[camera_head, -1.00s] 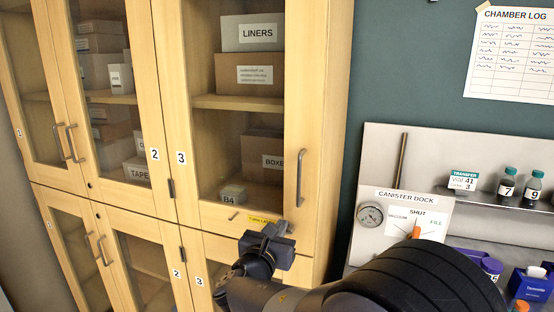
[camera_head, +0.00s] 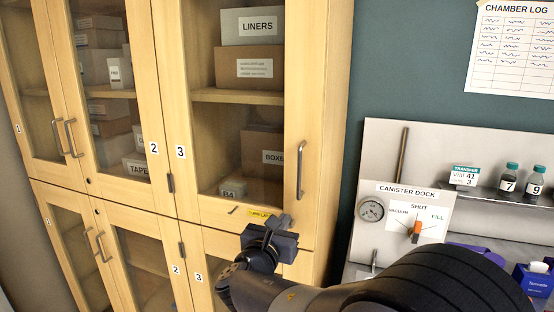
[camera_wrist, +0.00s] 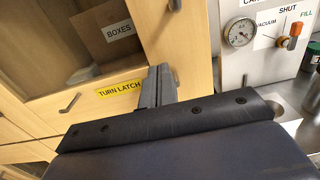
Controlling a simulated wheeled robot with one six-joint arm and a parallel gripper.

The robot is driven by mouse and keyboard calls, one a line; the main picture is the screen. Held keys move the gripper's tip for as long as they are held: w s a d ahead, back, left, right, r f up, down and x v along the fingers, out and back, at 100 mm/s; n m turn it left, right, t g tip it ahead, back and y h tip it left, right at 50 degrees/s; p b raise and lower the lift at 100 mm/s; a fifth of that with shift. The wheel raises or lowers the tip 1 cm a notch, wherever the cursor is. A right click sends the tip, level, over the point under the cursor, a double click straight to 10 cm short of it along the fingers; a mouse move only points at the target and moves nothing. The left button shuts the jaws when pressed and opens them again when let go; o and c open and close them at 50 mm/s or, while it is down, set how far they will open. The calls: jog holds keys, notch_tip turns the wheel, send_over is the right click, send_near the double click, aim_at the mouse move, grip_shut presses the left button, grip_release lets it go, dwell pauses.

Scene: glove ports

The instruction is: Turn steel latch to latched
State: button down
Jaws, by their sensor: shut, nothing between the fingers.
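The steel latch (camera_head: 233,211) is a small, slim metal piece on the bottom rail of glass door 3. It lies tilted, and it also shows in the wrist view (camera_wrist: 70,102). My gripper (camera_head: 283,221) is shut and empty, in front of the cabinet to the right of the latch. In the wrist view its closed fingers (camera_wrist: 155,82) are just right of the label, apart from the latch.
Door 3 has a vertical handle (camera_head: 301,169) above right of my gripper. Boxes stand behind the glass. To the right, a canister dock panel (camera_head: 440,195) carries a gauge (camera_head: 372,208) and an orange-tipped knob (camera_head: 416,231), with vials on a shelf.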

jog(key=shift+r, duration=0.1)
jog(key=shift+r+p, duration=0.3)
jog(key=shift+r, duration=0.05)
jog(key=v, duration=0.6)
dwell(0.4)
jog(key=shift+w+d+m+b, duration=0.5)
jog(key=shift+w+m+b, duration=0.35)
jog(key=shift+m+b, duration=0.15)
jog(key=shift+w+d+m+b, duration=0.5)
jog(key=shift+w+m+b, duration=0.4)
jog(key=shift+m, duration=0.1)
jog(key=shift+w+d+m+b, duration=0.55)
jog(key=shift+w+m+b, duration=0.35)
jog(key=shift+m, duration=0.1)
jog(key=shift+a+f+b, duration=0.2)
jog(key=shift+f+b, duration=0.35)
